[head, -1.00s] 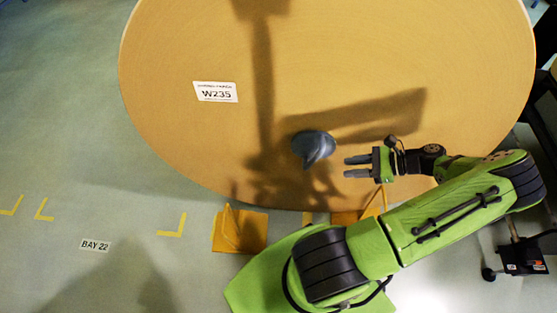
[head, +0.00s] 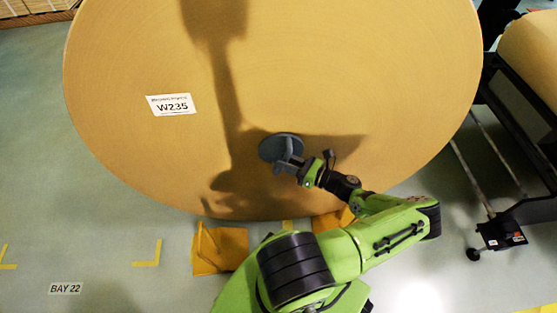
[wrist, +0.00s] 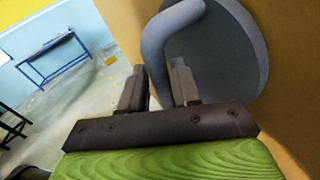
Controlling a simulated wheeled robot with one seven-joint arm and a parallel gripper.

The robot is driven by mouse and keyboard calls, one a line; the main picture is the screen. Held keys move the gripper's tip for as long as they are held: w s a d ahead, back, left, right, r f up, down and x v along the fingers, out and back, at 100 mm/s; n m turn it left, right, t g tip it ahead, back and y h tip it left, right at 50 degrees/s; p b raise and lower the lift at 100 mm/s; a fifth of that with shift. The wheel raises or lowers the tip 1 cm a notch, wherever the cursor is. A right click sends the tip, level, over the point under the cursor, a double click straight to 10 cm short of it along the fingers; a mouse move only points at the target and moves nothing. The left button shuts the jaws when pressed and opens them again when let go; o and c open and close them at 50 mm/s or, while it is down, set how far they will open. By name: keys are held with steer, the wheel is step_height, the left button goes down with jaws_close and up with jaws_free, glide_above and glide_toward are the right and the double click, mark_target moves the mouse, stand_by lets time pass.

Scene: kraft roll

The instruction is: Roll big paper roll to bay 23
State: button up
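The big paper roll (head: 330,80) stands on edge with its round tan face toward me and a W235 label (head: 172,105) on it. A grey hub plug (head: 270,146) with a raised handle sits at the middle of its face; in the wrist view the curved handle (wrist: 155,45) stands out from the grey disc (wrist: 225,55). My gripper (head: 283,165) is at this plug. In the wrist view its two fingers (wrist: 158,80) are apart, with the lower part of the handle showing between them; I cannot tell whether they touch it. No bay 23 sign shows.
Orange wedges (head: 220,249) lie at the roll's foot, one partly hidden by my arm. A BAY 22 floor label (head: 66,288) and yellow corner marks (head: 148,254) are at lower left. A black stand (head: 510,150) with another roll is at right. Left floor is clear.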

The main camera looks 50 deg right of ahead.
steer(key=w, duration=0.3)
steer(key=shift+a, duration=0.25)
steer(key=shift+c, duration=0.4)
jaws_close()
stand_by(0.7)
